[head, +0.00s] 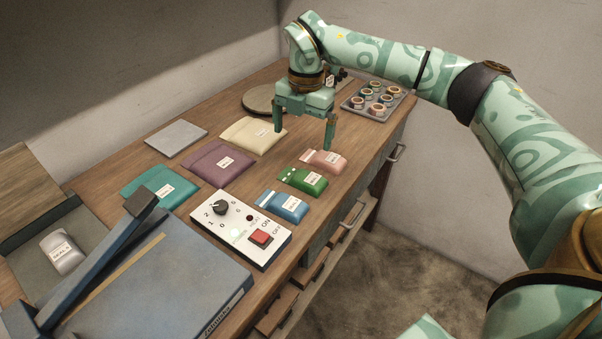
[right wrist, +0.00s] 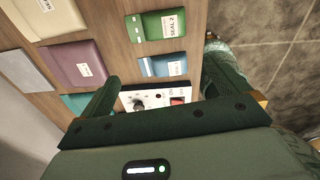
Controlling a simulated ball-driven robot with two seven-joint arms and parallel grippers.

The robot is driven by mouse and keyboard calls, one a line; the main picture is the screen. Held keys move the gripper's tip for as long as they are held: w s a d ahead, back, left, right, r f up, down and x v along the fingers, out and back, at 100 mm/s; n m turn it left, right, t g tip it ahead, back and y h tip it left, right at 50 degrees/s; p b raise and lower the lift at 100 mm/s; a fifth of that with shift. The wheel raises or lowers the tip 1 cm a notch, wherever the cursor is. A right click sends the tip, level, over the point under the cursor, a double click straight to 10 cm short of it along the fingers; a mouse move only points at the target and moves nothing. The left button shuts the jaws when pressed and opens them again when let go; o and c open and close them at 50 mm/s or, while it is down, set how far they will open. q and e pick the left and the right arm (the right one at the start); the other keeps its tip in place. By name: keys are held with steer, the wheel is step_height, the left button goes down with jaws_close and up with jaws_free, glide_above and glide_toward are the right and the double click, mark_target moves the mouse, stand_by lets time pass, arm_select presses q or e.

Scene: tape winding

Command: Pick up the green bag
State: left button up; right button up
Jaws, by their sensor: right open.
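The green bag (head: 302,180) is a small packet with a white label, lying flat on the wooden table between the pink bag (head: 324,161) and the blue bag (head: 283,205). It also shows in the right wrist view (right wrist: 157,26), at the top, with its label to the right. My right gripper (head: 304,139) is open and empty, pointing down above the table, behind the green bag in the head view and apart from it. In the right wrist view its two fingers (right wrist: 163,62) are spread wide. My left gripper is not in view.
Larger teal (head: 158,186), purple (head: 218,164) and cream (head: 252,134) bags lie to the left. A white control box (head: 241,228) with a knob and red switch stands nearer, beside a blue sealing machine (head: 165,290). A tray of rolls (head: 390,92) is at the far right.

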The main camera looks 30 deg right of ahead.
steer(key=d+m, duration=0.1)
steer(key=d, duration=0.1)
steer(key=b, duration=0.3)
glide_above(308, 178)
steer(key=shift+h, duration=0.3)
step_height(308, 178, down, 9)
steer(key=shift+w+d+f, duration=0.1)
steer(key=shift+w+f, duration=0.05)
steer(key=shift+f, duration=0.05)
step_height(308, 178, down, 6)
steer(key=shift+b, duration=1.2)
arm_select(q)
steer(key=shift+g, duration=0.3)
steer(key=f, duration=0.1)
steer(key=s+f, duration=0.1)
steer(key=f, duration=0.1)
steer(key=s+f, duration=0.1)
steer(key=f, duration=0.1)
arm_select(e)
steer(key=shift+s+r, duration=0.15)
steer(key=shift+s, duration=0.05)
steer(key=shift+c, duration=0.3)
steer(key=c, duration=1)
